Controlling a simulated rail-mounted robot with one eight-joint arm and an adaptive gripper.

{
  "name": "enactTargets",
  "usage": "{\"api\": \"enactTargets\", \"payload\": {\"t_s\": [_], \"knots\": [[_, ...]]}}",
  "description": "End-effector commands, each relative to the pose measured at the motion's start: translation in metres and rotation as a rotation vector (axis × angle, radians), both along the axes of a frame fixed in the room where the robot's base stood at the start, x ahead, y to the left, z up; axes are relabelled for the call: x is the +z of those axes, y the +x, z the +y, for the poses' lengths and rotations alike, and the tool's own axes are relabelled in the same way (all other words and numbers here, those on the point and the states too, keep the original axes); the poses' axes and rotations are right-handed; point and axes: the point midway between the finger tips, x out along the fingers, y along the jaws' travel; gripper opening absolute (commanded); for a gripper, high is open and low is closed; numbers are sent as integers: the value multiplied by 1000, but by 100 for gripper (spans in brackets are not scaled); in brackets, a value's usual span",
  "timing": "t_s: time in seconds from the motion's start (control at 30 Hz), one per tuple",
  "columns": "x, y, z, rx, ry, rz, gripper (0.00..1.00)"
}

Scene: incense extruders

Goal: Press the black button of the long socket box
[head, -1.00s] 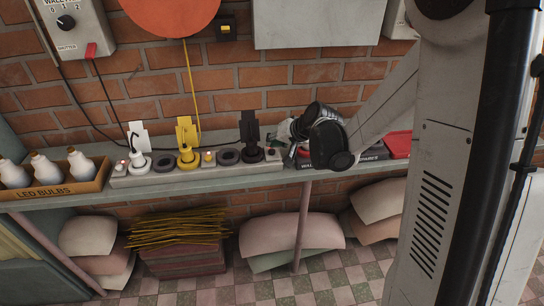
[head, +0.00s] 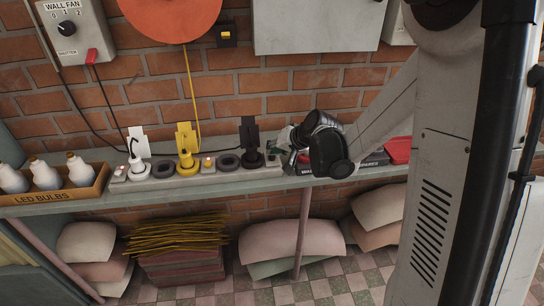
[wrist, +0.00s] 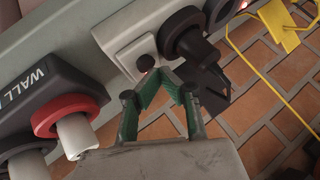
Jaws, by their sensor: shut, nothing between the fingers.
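The long socket box (head: 180,180) is a pale grey strip on the shelf, with a white, a yellow and a black plug standing in it. Its black button (wrist: 146,63) is a small dark knob on a white plate at the box's end, in the wrist view beside the black plug (wrist: 195,48). My gripper (wrist: 165,72) has green fingers, shut and empty, with the tips right by the button. I cannot tell whether they touch it. In the head view my gripper (head: 284,150) is over the right end of the box, and the button is largely hidden there.
A second box marked WALL (wrist: 50,90), with a red ring and white plug (wrist: 75,135), lies close on the left in the wrist view. A bulb carton (head: 60,198) stands at the shelf's left. A yellow cable (head: 193,90) hangs behind the box.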

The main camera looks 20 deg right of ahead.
Motion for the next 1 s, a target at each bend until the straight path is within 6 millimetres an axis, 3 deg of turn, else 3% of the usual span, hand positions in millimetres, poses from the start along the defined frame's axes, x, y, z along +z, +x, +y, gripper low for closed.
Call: {"api": "enactTargets", "payload": {"t_s": [1.0], "knots": [[-9,0,0,0,0,0,0]]}}
